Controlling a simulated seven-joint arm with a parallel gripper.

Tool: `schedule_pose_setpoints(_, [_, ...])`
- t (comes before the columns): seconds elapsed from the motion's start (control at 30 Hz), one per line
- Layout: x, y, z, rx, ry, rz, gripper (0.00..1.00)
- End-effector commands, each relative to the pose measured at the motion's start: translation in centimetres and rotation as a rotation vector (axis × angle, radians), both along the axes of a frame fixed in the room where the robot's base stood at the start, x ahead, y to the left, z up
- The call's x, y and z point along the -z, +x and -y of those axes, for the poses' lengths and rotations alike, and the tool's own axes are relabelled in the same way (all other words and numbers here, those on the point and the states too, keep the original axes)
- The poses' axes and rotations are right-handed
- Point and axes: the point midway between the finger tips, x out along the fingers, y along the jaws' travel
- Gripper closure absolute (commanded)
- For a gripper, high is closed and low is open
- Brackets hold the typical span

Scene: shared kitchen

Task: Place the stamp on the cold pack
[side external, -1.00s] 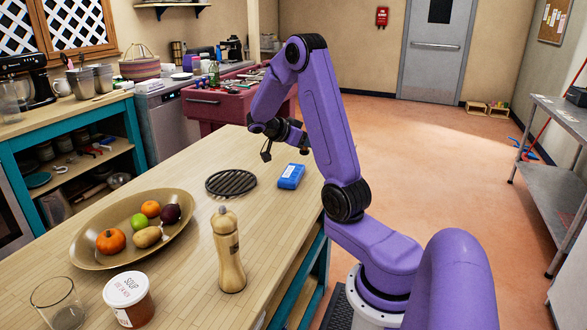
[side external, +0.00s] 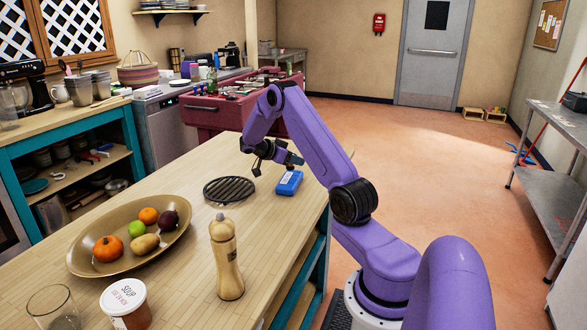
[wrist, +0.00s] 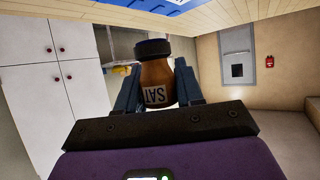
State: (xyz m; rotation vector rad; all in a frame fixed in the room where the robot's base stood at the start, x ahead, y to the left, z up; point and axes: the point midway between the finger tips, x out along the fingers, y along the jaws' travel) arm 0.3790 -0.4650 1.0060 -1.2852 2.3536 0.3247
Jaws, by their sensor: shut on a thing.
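The stamp's dark end faces the top of that view, towards the worktop. The blue cold pack (side external: 289,183) lies flat on the wooden worktop, and its edge shows at the top of the wrist view (wrist: 163,4). In the side external view my gripper (side external: 290,158) is just above the pack; the stamp is too small to make out there, and contact cannot be told.
A round black grill trivet (side external: 229,190) lies left of the pack. A wooden pepper mill (side external: 226,262), a fruit bowl (side external: 84,265), a soup tub (side external: 127,303) and a glass (side external: 55,310) stand nearer the camera. The worktop's right edge is close to the pack.

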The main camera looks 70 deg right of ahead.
Motion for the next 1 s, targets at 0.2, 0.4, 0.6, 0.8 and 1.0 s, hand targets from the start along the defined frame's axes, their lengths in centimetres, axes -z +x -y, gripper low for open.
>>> schedule_pose_setpoints(0.2, [2.5,0.2,0.4,-0.001,0.001,-0.003,0.95])
schedule_pose_setpoints(0.4, [3.6,0.3,0.4,0.000,-0.001,-0.001,0.95])
schedule_pose_setpoints(0.6, [3.6,0.3,0.4,0.000,-0.001,-0.001,0.95])
schedule_pose_setpoints(0.8, [3.9,0.3,0.3,-0.001,0.000,0.000,0.47])
schedule_pose_setpoints(1.0, [3.9,0.3,0.3,0.000,0.000,0.000,0.38])
